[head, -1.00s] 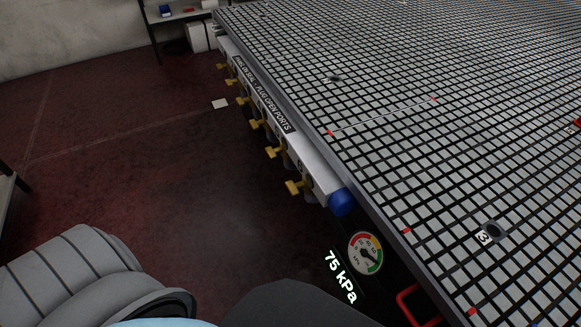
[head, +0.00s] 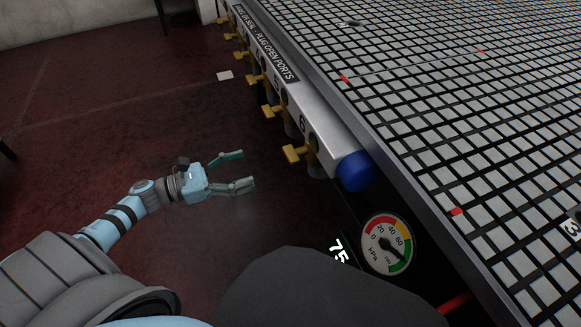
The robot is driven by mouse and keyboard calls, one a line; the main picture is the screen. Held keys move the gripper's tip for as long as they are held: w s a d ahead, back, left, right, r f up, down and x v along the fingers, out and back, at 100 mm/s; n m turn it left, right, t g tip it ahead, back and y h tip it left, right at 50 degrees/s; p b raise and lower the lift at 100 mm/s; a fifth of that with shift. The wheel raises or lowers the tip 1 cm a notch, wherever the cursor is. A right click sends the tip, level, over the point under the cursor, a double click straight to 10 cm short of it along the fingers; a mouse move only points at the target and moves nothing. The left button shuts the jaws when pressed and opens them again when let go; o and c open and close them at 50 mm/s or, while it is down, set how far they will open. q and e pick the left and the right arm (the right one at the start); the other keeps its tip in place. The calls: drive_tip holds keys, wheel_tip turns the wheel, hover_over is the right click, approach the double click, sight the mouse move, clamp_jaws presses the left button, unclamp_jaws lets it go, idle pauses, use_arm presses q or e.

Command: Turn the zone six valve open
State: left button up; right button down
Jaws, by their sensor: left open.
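The zone six valve is the nearest brass handle (head: 299,152) on the side manifold (head: 323,150), beside a label that reads 6. Its handle sticks out sideways from the manifold, to the left in the picture. My left gripper (head: 249,168) is open and empty, with its two teal fingers pointing right. It is apart from the valve, to its left and slightly lower in the picture. My right gripper is out of view.
Several similar brass handles (head: 257,79) line the manifold farther back. A blue knob (head: 355,171) caps its near end, with a pressure gauge (head: 387,244) below. The grid table (head: 470,110) fills the right.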

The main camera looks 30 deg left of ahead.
sight(291, 153)
use_arm(q)
drive_tip(key=x, duration=0.6)
drive_tip(key=b+x, duration=0.1)
drive_tip(key=x, duration=0.6)
drive_tip(key=shift+w+r, duration=0.15)
drive_tip(key=shift+r, duration=0.05)
drive_tip(key=c, duration=1.2)
drive_tip(key=shift+o, duration=0.2)
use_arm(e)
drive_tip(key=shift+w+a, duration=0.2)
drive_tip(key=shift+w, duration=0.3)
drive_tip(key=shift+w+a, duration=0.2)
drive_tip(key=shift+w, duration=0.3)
